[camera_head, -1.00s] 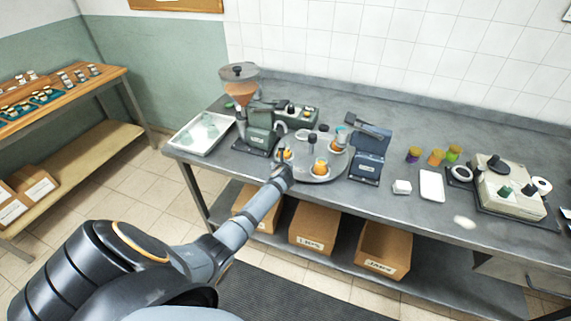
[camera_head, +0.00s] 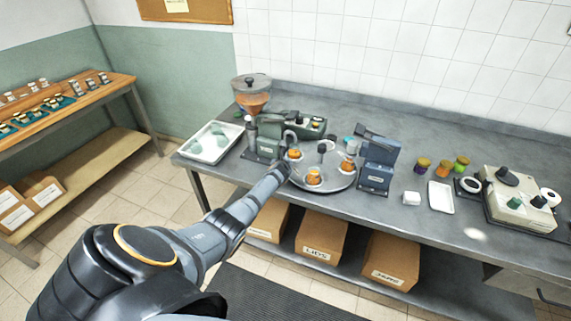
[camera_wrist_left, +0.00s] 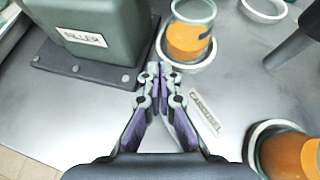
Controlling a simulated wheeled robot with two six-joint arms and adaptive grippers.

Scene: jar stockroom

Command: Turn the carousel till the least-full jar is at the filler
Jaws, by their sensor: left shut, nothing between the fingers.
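The round grey carousel (camera_head: 334,185) stands on the bench, with several orange-filled jars around a dark central knob. One jar (camera_head: 293,155) sits beside the green filler (camera_head: 268,138); others are at the front (camera_head: 314,178) and right (camera_head: 347,167). The wrist view shows the jar nearest the filler (camera_wrist_left: 187,42), orange with clear glass above, and another jar (camera_wrist_left: 290,157) at lower right, partly cut off. My left gripper (camera_wrist_left: 158,82) is shut and empty over the carousel, close to the first jar; I cannot tell whether they touch. It also shows in the head view (camera_head: 284,168). My right gripper is not visible.
A blue-grey machine (camera_head: 377,165) stands close to the carousel's right side. A white tray (camera_head: 210,143) lies left of the filler. Small coloured jars (camera_head: 441,168), a white tray (camera_head: 440,197) and a beige device (camera_head: 515,195) are further right. Labelled boxes sit below.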

